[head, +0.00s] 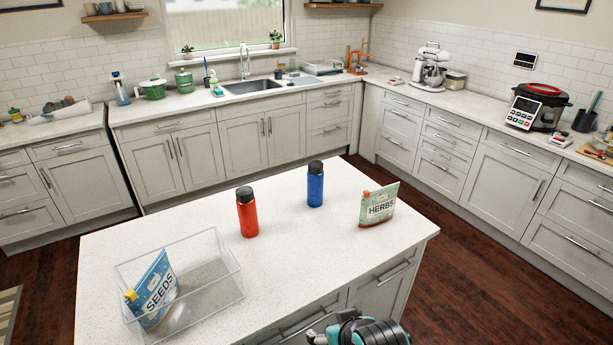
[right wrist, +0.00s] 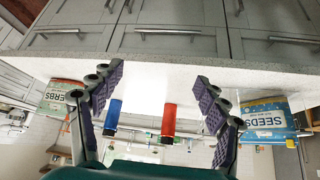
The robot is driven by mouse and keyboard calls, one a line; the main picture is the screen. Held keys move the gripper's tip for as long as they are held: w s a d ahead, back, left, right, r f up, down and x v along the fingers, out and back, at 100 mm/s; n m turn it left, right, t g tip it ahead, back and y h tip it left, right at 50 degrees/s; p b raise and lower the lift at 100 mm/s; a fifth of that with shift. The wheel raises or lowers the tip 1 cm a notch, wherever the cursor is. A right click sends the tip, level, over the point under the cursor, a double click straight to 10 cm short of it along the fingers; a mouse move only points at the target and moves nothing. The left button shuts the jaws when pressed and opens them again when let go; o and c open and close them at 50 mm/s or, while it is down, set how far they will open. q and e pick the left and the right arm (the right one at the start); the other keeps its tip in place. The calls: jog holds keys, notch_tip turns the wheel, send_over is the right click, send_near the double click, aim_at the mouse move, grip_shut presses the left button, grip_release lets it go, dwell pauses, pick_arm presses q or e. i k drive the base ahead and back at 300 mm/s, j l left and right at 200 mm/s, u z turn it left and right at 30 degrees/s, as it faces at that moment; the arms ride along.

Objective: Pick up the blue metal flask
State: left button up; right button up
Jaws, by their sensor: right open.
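The blue metal flask (head: 315,185) stands upright with a black cap on the white island top, between the red flask and the herbs pouch. It also shows in the right wrist view (right wrist: 114,114), upside down, between the open fingers and nearer the left one. My right gripper (right wrist: 160,88) is open and empty, still apart from the flask, at the island's drawer side. Part of my right arm shows at the bottom of the head view. My left gripper is not in view.
A red flask (head: 247,215) stands left of the blue one. A herbs pouch (head: 378,207) stands to its right. A clear bin (head: 213,295) holding a seeds pouch (head: 155,290) sits at the island's left. The island top (head: 310,255) in front of the flasks is clear.

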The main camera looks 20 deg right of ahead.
aim_at(315, 183)
jog(key=i+l+z, duration=0.1)
jog(key=z, duration=0.3)
jog(key=i+l+z, duration=0.1)
jog(key=z, duration=0.3)
jog(key=i+l+z, duration=0.15)
jog(key=z, duration=0.25)
jog(key=i+z, duration=0.15)
jog(key=z, duration=0.25)
jog(key=i+l, duration=0.1)
jog(key=i, duration=0.3)
